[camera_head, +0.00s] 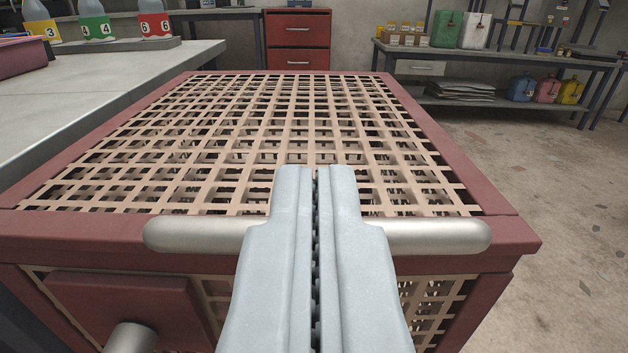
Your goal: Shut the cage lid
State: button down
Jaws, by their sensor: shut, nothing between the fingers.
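The cage lid (112,228) is a dark red frame around a beige lattice, lying flat on top of the cage and appearing level with it. A silver bar handle (437,236) runs across the lid's near edge. The cage (487,295) has a red frame and lattice sides, with a red block (120,305) and a silver knob (130,338) on its near face. My gripper (317,172) is shut and empty, its fingers over the middle of the handle and hiding that part. I cannot tell whether the fingers touch the handle or the lid.
A grey bench (120,70) with numbered bottles (97,20) runs close along the cage's left side. A red drawer cabinet (297,38) stands behind. A shelf table (500,60) with jugs is at the back right. The floor (560,190) on the right is clear.

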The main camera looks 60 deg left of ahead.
jog(key=s+d+f, duration=0.3)
jog(key=s+d, duration=0.1)
jog(key=d, duration=0.3)
jog(key=shift+s, duration=0.3)
